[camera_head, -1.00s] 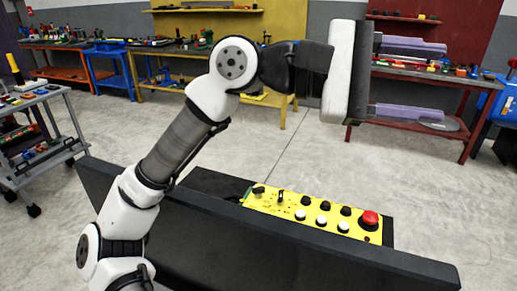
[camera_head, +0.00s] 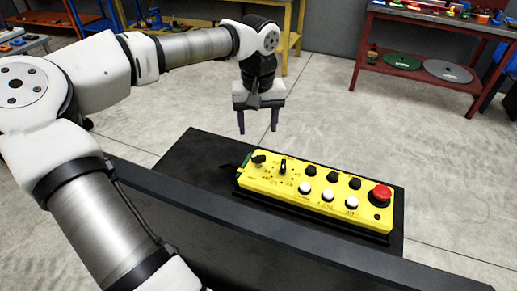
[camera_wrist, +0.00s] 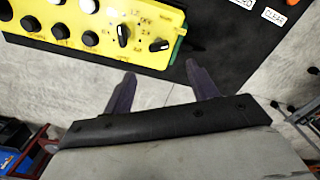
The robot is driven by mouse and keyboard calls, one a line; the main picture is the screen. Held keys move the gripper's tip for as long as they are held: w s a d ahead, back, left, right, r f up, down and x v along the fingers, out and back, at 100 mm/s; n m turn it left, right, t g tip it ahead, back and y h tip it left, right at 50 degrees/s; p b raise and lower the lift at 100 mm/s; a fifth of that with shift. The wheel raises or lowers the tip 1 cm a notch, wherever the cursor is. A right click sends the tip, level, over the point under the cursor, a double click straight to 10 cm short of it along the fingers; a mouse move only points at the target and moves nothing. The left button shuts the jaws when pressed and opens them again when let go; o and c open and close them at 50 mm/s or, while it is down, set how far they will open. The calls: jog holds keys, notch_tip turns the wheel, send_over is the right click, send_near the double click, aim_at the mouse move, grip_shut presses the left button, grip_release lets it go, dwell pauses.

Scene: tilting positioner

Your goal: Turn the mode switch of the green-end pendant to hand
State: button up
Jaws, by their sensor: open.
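The yellow pendant (camera_head: 330,203) lies on a black board in the head view, with its green end (camera_head: 243,166) at the left. Near that end are a black knob (camera_head: 258,158) and a black selector with a light pointer (camera_head: 283,167). In the wrist view the selector (camera_wrist: 124,36) and the knob (camera_wrist: 158,45) both show, the knob nearest the green edge (camera_wrist: 178,46). Their labels are too small to tell which is the mode switch. My gripper (camera_head: 258,128) is open and empty, pointing down above and behind the green end, apart from the pendant.
The pendant also bears several black and white buttons and a red mushroom button (camera_head: 380,194). A black ledge (camera_head: 300,254) runs along the near side. White label cards (camera_wrist: 273,17) lie on the dark surface. A red bench (camera_head: 420,60) stands far back; floor between is clear.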

aim_at(259, 155)
notch_tip(259, 155, down, 10)
jog(key=shift+d+f+p, duration=0.1)
jog(key=shift+f+p, duration=0.15)
jog(key=shift+p, duration=0.85)
jog(key=c, duration=1)
